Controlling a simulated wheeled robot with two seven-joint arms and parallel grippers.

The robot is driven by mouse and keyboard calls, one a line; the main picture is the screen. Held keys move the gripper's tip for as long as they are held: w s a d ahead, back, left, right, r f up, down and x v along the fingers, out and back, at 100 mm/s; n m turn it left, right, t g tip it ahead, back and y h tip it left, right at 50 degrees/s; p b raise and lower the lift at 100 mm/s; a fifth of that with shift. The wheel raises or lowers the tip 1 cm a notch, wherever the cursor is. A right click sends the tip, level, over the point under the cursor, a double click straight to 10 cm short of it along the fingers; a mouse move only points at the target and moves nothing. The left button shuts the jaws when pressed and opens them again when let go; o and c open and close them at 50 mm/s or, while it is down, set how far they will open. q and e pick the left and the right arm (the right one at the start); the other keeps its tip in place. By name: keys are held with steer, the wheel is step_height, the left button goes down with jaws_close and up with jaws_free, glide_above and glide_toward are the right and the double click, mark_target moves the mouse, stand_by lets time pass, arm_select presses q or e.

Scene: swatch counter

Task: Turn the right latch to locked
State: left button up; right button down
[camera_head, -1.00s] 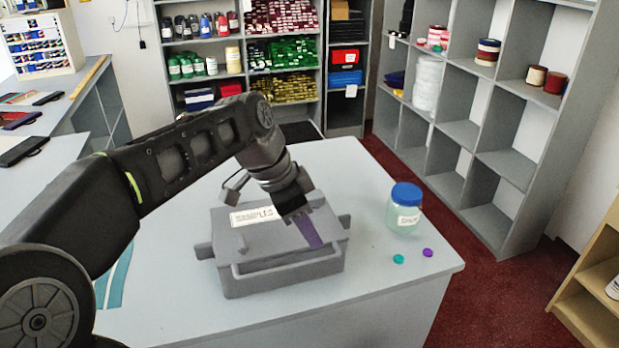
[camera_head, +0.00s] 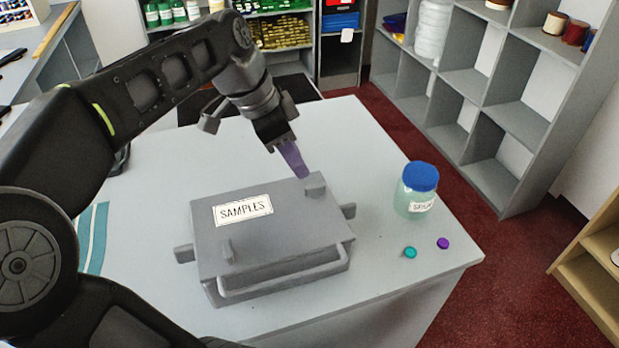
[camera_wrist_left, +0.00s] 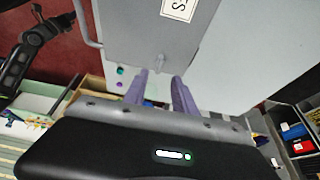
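A grey case (camera_head: 265,225) labelled SAMPLES stands on the grey counter. The right latch (camera_head: 315,184) is a small grey block at the lid's far right corner. The left latch (camera_head: 228,250) stands near the front left of the lid. My left gripper (camera_head: 299,170) has purple fingers pointing down, just behind and left of the right latch. In the left wrist view the two fingers (camera_wrist_left: 160,90) are apart with nothing between them, and a small grey knob (camera_wrist_left: 160,62) on the lid lies just past their tips. I cannot tell whether they touch. A dark arm of mine (camera_wrist_left: 38,48) shows there, its fingers unclear.
A blue-lidded jar (camera_head: 415,195) stands right of the case, with a teal cap (camera_head: 410,252) and a purple cap (camera_head: 443,243) in front of it. A carry handle (camera_head: 285,278) runs along the case front. The counter behind the case is clear.

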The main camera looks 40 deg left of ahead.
mark_target(312, 186)
arm_select(q)
steer(key=shift+p+x, duration=0.6)
steer(key=shift+x, duration=3.25)
steer(key=shift+c, duration=0.5)
jaws_close()
